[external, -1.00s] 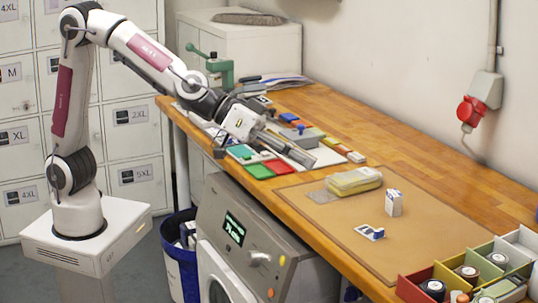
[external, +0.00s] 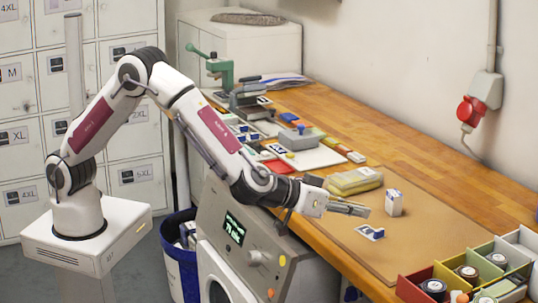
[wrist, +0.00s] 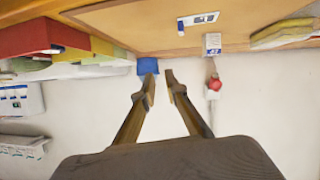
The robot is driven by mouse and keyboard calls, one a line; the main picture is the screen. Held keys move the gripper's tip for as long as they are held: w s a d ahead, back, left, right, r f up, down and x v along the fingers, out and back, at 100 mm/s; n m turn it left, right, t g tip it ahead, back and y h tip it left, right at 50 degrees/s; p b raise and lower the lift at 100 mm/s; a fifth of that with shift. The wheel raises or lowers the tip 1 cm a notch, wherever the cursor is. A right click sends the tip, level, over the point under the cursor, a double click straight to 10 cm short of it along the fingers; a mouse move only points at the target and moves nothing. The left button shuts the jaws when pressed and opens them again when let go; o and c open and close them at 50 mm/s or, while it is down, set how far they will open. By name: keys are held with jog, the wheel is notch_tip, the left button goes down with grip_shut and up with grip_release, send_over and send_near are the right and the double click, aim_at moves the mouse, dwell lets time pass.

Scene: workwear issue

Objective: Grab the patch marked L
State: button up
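A small white patch with blue on it (external: 370,233) lies flat on the brown mat. It also shows in the wrist view (wrist: 199,19), at the top; its marking is too small to read as a letter. My gripper (external: 350,209) is above the mat, a little behind and left of the patch, pointing roughly level. In the wrist view the two fingers (wrist: 160,85) are apart with nothing between them. More small blue-and-white pieces (external: 245,132) lie at the back of the bench, partly hidden by my arm.
A small white box (external: 394,203) stands upright close right of my gripper. A yellowish packet (external: 354,181) lies behind it. A coloured compartment box (external: 447,273) stands at the front right. The mat's middle (external: 440,235) is clear.

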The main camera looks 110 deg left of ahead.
aim_at(375, 233)
jog(key=a+f, duration=0.1)
jog(key=f, duration=0.1)
jog(key=s+f+g+y, duration=0.1)
jog(key=f, duration=0.1)
jog(key=a+f+n+g+y, duration=0.1)
jog(key=f, duration=0.1)
jog(key=shift+s+a+f, duration=0.1)
jog(key=shift+s+a, duration=0.15)
jog(key=shift+a, duration=0.1)
jog(key=shift+x, duration=1.25)
jog(key=shift+f+x, duration=0.15)
jog(key=shift+x, duration=1.15)
jog(key=shift+f+x, duration=0.15)
jog(key=shift+x, duration=1.2)
jog(key=shift+s+d, duration=0.1)
grip_shut()
